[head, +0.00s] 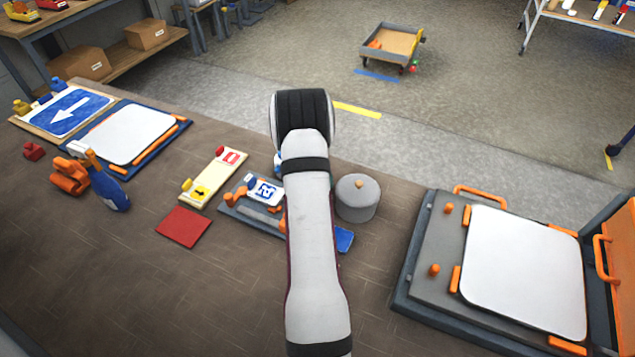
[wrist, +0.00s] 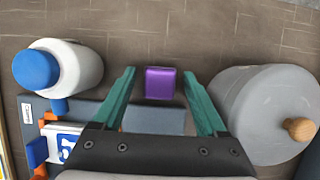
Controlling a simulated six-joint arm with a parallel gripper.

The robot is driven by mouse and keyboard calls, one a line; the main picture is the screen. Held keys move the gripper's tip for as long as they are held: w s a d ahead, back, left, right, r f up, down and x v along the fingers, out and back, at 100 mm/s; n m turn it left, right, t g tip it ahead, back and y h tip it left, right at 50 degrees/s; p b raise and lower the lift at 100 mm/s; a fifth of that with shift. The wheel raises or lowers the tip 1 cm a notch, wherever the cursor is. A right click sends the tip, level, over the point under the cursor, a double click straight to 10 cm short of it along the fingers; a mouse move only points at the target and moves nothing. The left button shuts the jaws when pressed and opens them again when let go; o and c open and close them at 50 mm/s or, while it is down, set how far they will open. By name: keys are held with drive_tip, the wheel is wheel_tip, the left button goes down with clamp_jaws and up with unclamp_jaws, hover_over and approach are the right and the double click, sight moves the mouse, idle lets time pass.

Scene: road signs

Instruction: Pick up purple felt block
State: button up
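The purple felt block (wrist: 160,83) lies on the brown table in the wrist view, between the fingertips of my gripper but farther off, with table showing on both sides of it. My gripper (wrist: 160,75) is open, its two green fingers spread apart and touching nothing that I can see. In the head view my own arm hides both the gripper and the purple block.
A grey lidded pot (wrist: 262,112) stands close to the right finger. A white bottle with a blue cap (wrist: 38,70) stands left. A grey tray (wrist: 88,112) lies beneath the fingers.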

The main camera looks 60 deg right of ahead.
clamp_jaws()
wheel_tip(320, 180, up, 10)
drive_tip(key=shift+r, duration=0.1)
drive_tip(key=c, duration=0.5)
unclamp_jaws()
drive_tip(key=c, duration=0.5)
drive_tip(key=shift+a, duration=0.1)
drive_tip(key=shift+c, duration=0.2)
drive_tip(key=w+a+r+m+g, duration=0.1)
drive_tip(key=w+a+r+m, duration=0.25)
drive_tip(key=a, duration=0.35)
drive_tip(key=w+a+r+m+g+y, duration=0.1)
drive_tip(key=w+a+r+m, duration=0.1)
drive_tip(key=w+a, duration=0.4)
drive_tip(key=w+a+r+m+g, duration=0.1)
drive_tip(key=w+a+r+m, duration=0.15)
drive_tip(key=a, duration=0.65)
drive_tip(key=a+r+m+y, duration=0.1)
drive_tip(key=a+r+m, duration=0.2)
drive_tip(key=a, duration=0.5)
drive_tip(key=a+r+m+g+y, duration=0.1)
drive_tip(key=a+r+m, duration=0.2)
drive_tip(key=a, duration=0.6)
drive_tip(key=a+r+m+y, duration=0.1)
drive_tip(key=a+r+m, duration=0.2)
drive_tip(key=a, duration=0.6)
drive_tip(key=shift+s+r+m, duration=0.3)
drive_tip(key=shift+r+m, duration=0.05)
drive_tip(key=shift+m, duration=0.15)
